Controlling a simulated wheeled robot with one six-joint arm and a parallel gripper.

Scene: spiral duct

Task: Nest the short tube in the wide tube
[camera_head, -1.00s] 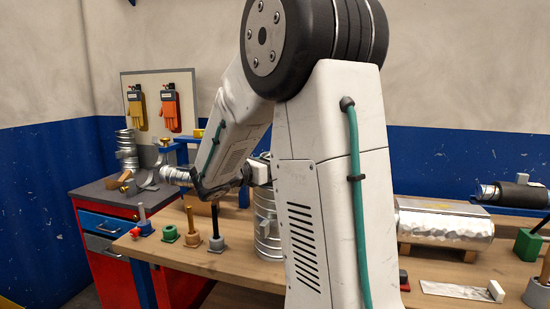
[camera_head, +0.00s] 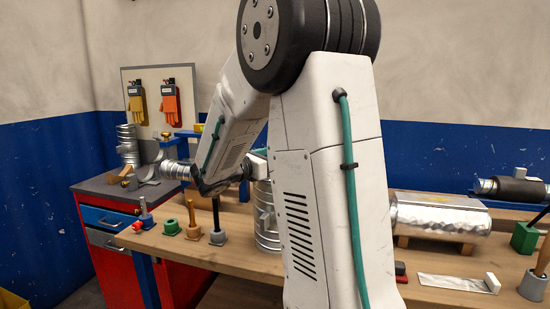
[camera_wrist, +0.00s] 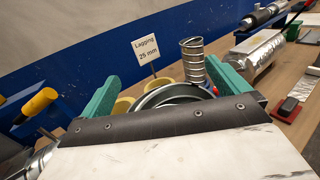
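The wide silver tube (camera_head: 266,218) stands upright on the bench, partly hidden behind my arm. In the wrist view its round rim (camera_wrist: 150,98) lies between my gripper's teal fingers. Curved edges show inside the rim, and I cannot tell whether they belong to a second tube. My gripper (camera_wrist: 163,72) is open, its fingers spread with visible gaps at the rim. A narrower ribbed silver tube (camera_wrist: 193,62) stands upright just beyond; I cannot tell whether it is the short tube. The gripper body hides the near side of the rim.
Yellow rings (camera_wrist: 122,106) and a "Lagging 25 mm" sign (camera_wrist: 147,50) are close behind the rim. A foil-wrapped duct (camera_head: 440,216) lies right. A red cabinet (camera_head: 110,238) adjoins the bench.

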